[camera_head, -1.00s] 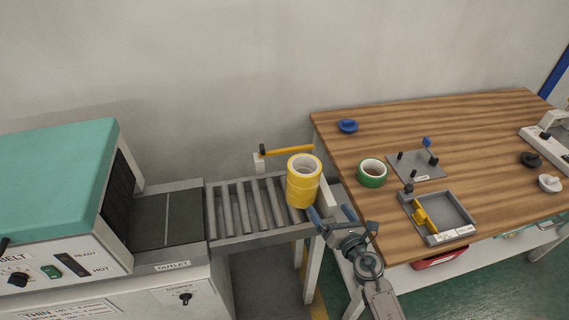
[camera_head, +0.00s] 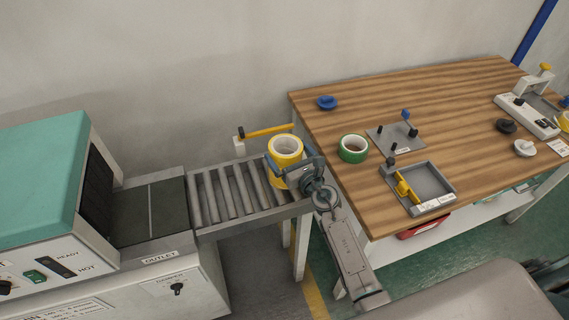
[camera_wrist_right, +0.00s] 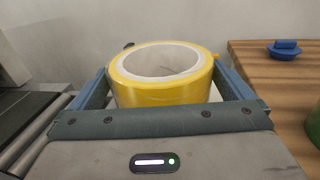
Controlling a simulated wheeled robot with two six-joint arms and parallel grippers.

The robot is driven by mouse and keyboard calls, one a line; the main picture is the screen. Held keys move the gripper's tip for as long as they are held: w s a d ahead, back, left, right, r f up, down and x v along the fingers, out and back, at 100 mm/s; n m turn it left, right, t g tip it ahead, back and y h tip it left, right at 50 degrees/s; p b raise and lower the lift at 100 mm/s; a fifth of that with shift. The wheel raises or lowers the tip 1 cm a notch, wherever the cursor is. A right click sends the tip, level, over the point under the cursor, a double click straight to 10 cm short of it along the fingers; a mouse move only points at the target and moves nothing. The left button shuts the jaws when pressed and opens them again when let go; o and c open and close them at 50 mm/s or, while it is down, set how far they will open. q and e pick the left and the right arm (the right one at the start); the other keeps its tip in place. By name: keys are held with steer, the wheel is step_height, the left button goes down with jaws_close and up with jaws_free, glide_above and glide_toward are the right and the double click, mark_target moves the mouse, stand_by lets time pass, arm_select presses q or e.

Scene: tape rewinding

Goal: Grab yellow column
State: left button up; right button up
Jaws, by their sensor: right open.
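The yellow column (camera_head: 285,147), a stack of yellow tape rolls, stands upright at the right end of the roller conveyor. My right gripper (camera_head: 291,166) is at the column, covering part of its front in the head view. In the right wrist view the yellow column (camera_wrist_right: 165,92) sits between the two blue-grey fingers of the right gripper (camera_wrist_right: 164,88). The fingers are open on either side of it; I cannot tell whether they touch it. My left gripper is not in view.
The roller conveyor (camera_head: 209,200) leads left to a teal-topped machine (camera_head: 40,170). An orange bar (camera_head: 268,131) is just behind the column. The wooden table (camera_head: 400,100) at right holds a green tape roll (camera_head: 352,149), a blue knob (camera_head: 327,102) and a grey tray (camera_head: 432,180).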

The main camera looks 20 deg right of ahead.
steer(key=shift+x, duration=1.05)
steer(key=shift+c, duration=0.2)
steer(key=c, duration=1.4)
steer(key=shift+r, duration=0.1)
steer(key=shift+c, duration=0.2)
steer(key=shift+r, duration=0.15)
